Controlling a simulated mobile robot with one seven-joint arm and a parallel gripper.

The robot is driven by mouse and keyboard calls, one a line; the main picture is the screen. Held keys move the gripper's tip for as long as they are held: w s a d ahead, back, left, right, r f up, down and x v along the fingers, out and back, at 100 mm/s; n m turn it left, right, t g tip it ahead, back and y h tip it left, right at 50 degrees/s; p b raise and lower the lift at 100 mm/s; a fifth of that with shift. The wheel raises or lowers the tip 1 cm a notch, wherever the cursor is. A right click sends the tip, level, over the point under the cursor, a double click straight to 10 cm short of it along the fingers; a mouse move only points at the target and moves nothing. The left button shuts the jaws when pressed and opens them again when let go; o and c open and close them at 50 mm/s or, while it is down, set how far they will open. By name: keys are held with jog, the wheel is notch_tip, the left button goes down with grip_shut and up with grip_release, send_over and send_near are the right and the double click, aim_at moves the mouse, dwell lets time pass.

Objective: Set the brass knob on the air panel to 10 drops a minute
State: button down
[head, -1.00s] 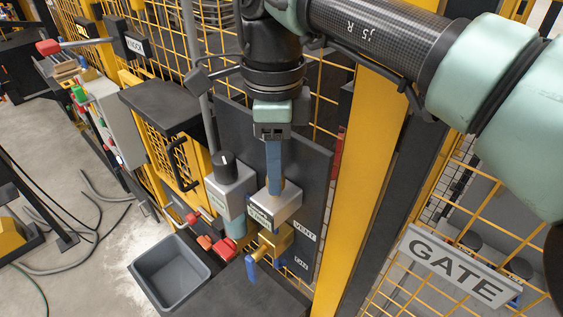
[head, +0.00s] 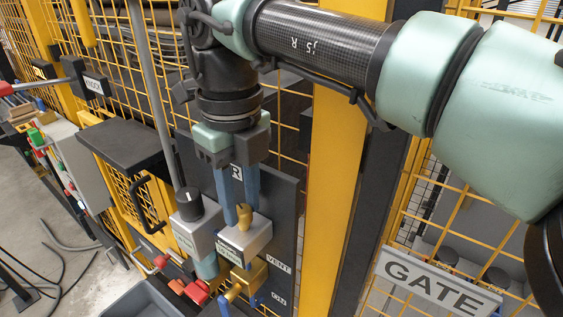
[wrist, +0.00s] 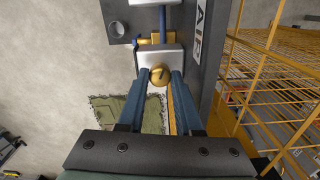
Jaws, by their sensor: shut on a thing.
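The brass knob (head: 244,212) stands on a grey metal block (head: 250,240) on the dark air panel (head: 285,205). My gripper (head: 241,203) comes down from above, its two blue fingers shut on the knob's sides. In the wrist view the gripper (wrist: 161,77) has the round brass knob (wrist: 160,73) between its fingertips. A short dark mark shows on the knob's face. The scale on the block is too small to read, so the knob's setting cannot be told.
A similar block with a black knob (head: 189,203) stands close on the left. Below are a brass valve (head: 248,280) and red handles (head: 196,291). A grey bin (head: 143,302) is at the bottom. A yellow post (head: 333,150) and GATE sign (head: 437,283) stand to the right.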

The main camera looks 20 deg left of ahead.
jog(key=shift+r+m, duration=0.1)
jog(key=shift+m, duration=0.5)
jog(key=c, duration=0.6)
grip_release()
jog(key=shift+d, duration=0.1)
